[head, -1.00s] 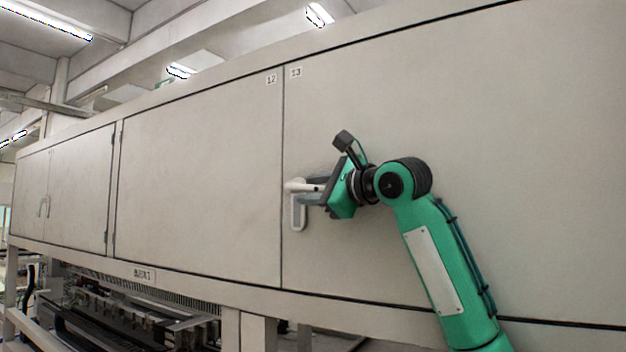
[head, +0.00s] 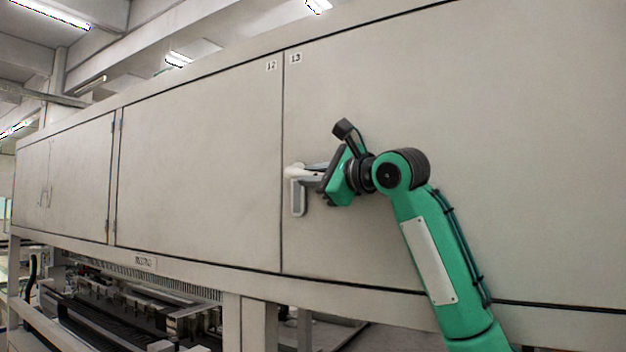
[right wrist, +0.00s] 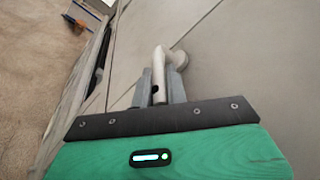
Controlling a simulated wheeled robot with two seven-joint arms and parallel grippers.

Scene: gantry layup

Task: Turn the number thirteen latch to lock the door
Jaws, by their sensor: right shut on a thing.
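The number thirteen latch (head: 295,171) is a pale handle on a light upright backing plate (head: 298,202), at the left edge of the door marked 13 (head: 400,110). The handle lies about level, pointing right. My right gripper (head: 314,175) is shut on the handle from the right. In the right wrist view the handle (right wrist: 159,70) sits between the two grey fingers (right wrist: 160,88), with its round pivot end beyond them. The fingers hide part of the handle. My left gripper is not in view.
The door marked 12 (head: 200,170) lies left of the seam, flush with door 13. Below the cabinet are a frame post (head: 232,322) and machinery (head: 130,310). The door face around the latch is clear.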

